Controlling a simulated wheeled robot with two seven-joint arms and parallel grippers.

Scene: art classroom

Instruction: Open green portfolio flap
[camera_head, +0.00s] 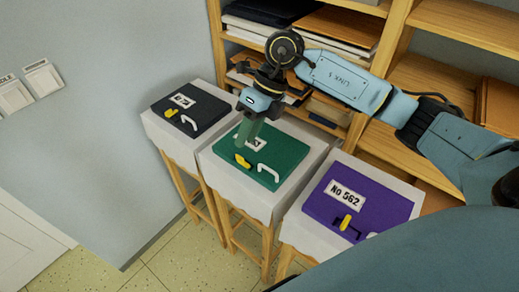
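The green portfolio (290,150) lies flat on a white-topped wooden stand (314,150), the middle one of three. It has a white label, a yellow clasp (243,161) and a white handle (268,173) toward its front edge; its flap looks closed. My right gripper (244,146) points down over the portfolio's left part, just behind the yellow clasp, and partly covers the label. Its fingers blend with the green surface, so I cannot tell whether they are apart or touch the portfolio. My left gripper is not in view.
A black portfolio (205,106) lies on the left stand and a purple portfolio (380,200) on the right stand. A wooden shelf (398,30) with papers and boards stands behind. A grey wall (100,130) is at left; tiled floor shows in front.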

